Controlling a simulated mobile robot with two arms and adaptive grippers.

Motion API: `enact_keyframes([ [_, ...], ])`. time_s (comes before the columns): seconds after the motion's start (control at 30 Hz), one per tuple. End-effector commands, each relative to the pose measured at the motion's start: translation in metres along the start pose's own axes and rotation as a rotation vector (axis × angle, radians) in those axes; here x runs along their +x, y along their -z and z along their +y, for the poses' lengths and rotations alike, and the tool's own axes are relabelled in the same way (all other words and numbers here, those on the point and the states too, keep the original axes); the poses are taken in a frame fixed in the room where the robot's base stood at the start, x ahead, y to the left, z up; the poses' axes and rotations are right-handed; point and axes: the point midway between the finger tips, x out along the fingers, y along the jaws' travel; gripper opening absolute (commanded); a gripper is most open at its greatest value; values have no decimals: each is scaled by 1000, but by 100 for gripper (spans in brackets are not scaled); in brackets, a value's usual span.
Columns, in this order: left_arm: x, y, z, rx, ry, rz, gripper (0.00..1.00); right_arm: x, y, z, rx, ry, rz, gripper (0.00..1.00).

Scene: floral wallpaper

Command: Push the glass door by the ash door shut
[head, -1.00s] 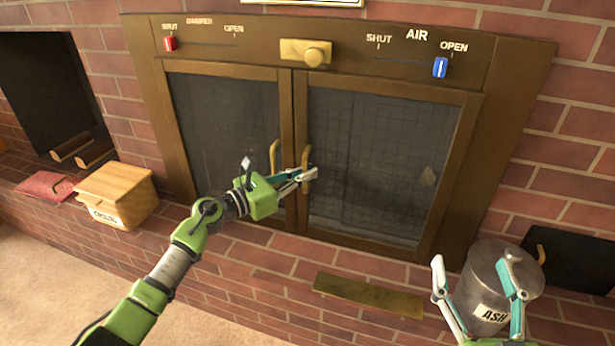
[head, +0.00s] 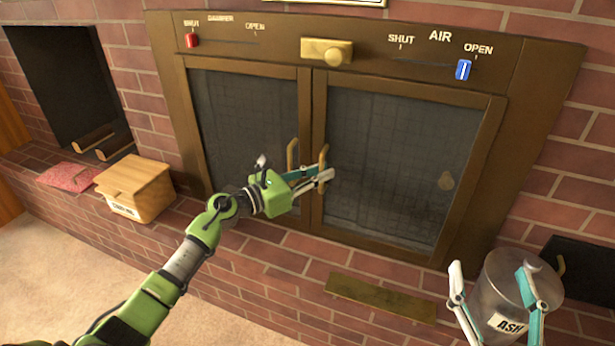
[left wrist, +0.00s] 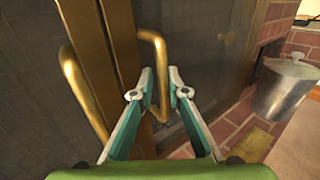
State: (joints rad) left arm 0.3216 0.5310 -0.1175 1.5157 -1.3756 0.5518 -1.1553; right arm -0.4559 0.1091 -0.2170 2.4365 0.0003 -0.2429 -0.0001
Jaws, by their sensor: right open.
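The right glass door (head: 400,150) has a dark pane in a brown frame and a brass handle (head: 323,158) on its left edge. It looks flush or nearly flush with the surround; I cannot tell whether a small gap remains. My left gripper (head: 330,172) is at this handle. In the left wrist view its two fingers (left wrist: 160,82) stand apart, one on each side of the handle (left wrist: 161,60). My right gripper (head: 490,268) is open and empty in front of the ash bucket (head: 505,300).
The left glass door (head: 245,135) stands beside the right one, with its own handle (left wrist: 82,90). A red slider (head: 192,40), a blue slider (head: 463,69) and a brass latch (head: 326,52) are above. A brass plate (head: 380,298) lies below. A wooden box (head: 135,183) is left.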

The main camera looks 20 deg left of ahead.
Motion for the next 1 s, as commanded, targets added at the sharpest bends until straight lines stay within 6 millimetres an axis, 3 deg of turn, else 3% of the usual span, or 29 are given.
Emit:
enact_keyframes([
  [0.5,-95,2,0,-1,-1,3,15,0,0,0,0,0,1,66],
  [0.7,-111,1,0,1,0,2,15,0,0,0,0,0,1,66],
  [1.0,-113,0,0,1,1,0,15,0,1,0,0,0,2,66],
])
